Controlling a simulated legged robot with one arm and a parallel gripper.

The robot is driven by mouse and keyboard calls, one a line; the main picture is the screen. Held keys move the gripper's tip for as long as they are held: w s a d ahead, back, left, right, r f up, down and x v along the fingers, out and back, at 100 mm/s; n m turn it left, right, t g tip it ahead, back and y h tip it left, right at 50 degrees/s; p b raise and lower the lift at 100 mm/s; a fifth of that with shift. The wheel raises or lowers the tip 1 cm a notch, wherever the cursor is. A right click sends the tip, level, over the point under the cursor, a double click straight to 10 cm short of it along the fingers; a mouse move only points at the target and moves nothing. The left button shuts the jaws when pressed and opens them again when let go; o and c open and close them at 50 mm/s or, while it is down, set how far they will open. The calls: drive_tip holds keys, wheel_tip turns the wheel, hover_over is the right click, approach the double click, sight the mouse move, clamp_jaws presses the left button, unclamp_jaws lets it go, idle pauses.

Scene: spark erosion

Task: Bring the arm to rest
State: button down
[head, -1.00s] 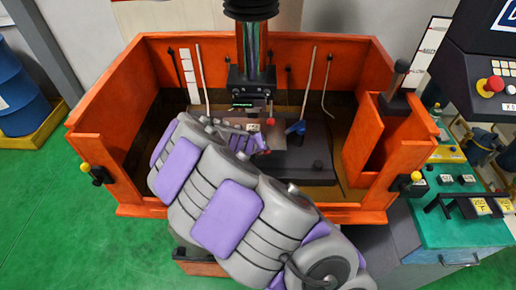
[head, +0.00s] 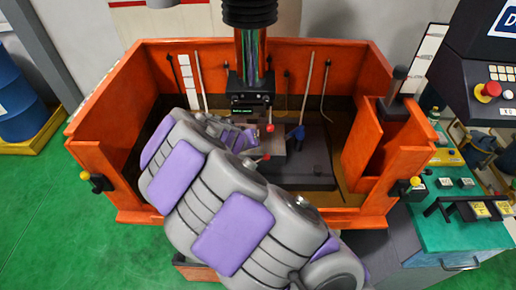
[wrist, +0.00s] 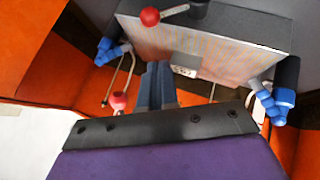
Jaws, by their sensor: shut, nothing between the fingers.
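My arm reaches over the front wall of the orange tank (head: 150,205) and is bent, with its grey and purple links covering the tank's left front. My gripper (head: 252,140) is inside the tank, below the black machine head (head: 251,103), and is partly hidden by my arm. In the wrist view its blue-grey fingers (wrist: 157,84) are together with nothing between them. They point toward a pale metal block (wrist: 215,50) with a small label. Whether they touch it I cannot tell.
A red-ball lever (wrist: 150,16) sits above the block, and blue-knobbed clamps (wrist: 275,105) flank it. Another red ball (wrist: 118,101) is left of my fingers. A control console (head: 465,210) stands right of the tank. A blue drum (head: 20,95) stands far left; green floor is open between.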

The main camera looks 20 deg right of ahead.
drive_tip(key=v, duration=0.8)
drive_tip(key=shift+s, duration=0.25)
drive_tip(key=s+d+m+g+y+b, duration=0.15)
drive_tip(key=s+d, duration=0.25)
drive_tip(key=s, duration=0.5)
drive_tip(key=s+d+g+y+b, duration=0.1)
drive_tip(key=s+d+g+b, duration=0.2)
drive_tip(key=s, duration=0.6)
drive_tip(key=s+a+f+n+g+y+b, duration=0.1)
drive_tip(key=s+a+y, duration=0.1)
drive_tip(key=s, duration=0.7)
drive_tip(key=s+a+n+g+y, duration=0.2)
drive_tip(key=s+a, duration=0.1)
drive_tip(key=s, duration=0.6)
drive_tip(key=shift+s+a+f+b, duration=0.2)
drive_tip(key=shift+s+f+b, duration=0.2)
drive_tip(key=shift+d, duration=0.1)
drive_tip(key=shift+d, duration=0.15)
